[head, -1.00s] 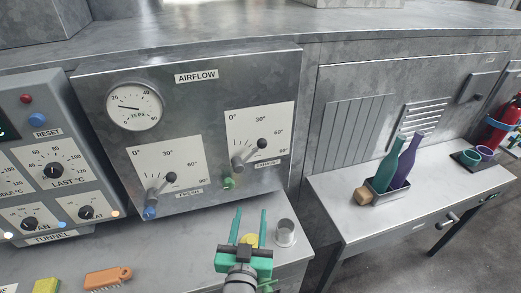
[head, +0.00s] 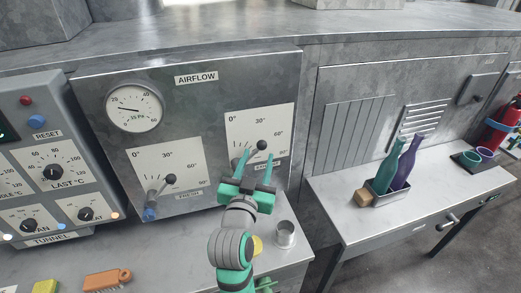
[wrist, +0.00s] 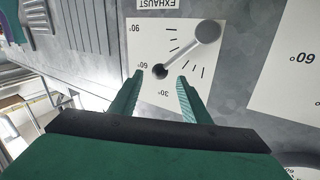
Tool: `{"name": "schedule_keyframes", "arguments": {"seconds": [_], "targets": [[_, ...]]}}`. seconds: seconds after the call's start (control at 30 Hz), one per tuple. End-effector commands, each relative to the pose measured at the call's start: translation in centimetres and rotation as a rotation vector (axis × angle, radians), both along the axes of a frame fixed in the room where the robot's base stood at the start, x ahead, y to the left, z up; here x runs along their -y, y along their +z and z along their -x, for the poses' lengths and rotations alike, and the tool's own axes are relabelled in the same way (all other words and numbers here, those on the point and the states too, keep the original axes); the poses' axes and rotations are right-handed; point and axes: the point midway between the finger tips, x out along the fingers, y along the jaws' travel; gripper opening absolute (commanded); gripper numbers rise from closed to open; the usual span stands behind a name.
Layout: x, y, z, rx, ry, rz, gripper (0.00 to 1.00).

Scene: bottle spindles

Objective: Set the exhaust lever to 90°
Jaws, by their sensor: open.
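The exhaust lever, with a dark ball knob (head: 262,145) and a grey arm, stands on a white scale plate (head: 271,118) at the right of the airflow panel. Its knob (wrist: 160,71) points between the 30° and 60° marks, as far as I can tell. My gripper (head: 257,154) is open in front of this plate. In the wrist view, upside down, the knob appears between the fingertips (wrist: 160,76). I cannot tell whether they touch it. In the head view my gripper hides the lever's lower arm and base.
A similar fresh lever (head: 169,180) stands to the left, below a pressure gauge (head: 134,107). A metal cup (head: 285,234) stands on the bench below. A brush (head: 107,279) and a yellow sponge (head: 46,286) lie at the front left. Bottles (head: 388,168) stand in a holder on the right table.

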Motion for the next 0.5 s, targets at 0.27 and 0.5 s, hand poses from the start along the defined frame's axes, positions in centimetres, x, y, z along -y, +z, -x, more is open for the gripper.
{"name": "schedule_keyframes", "arguments": {"seconds": [0.27, 0.5], "targets": [[0.7, 0.0, -3.8, 0.000, -0.001, 0.000, 0.43], [0.9, 0.0, -4.8, 0.000, 0.000, -0.001, 0.43]]}}
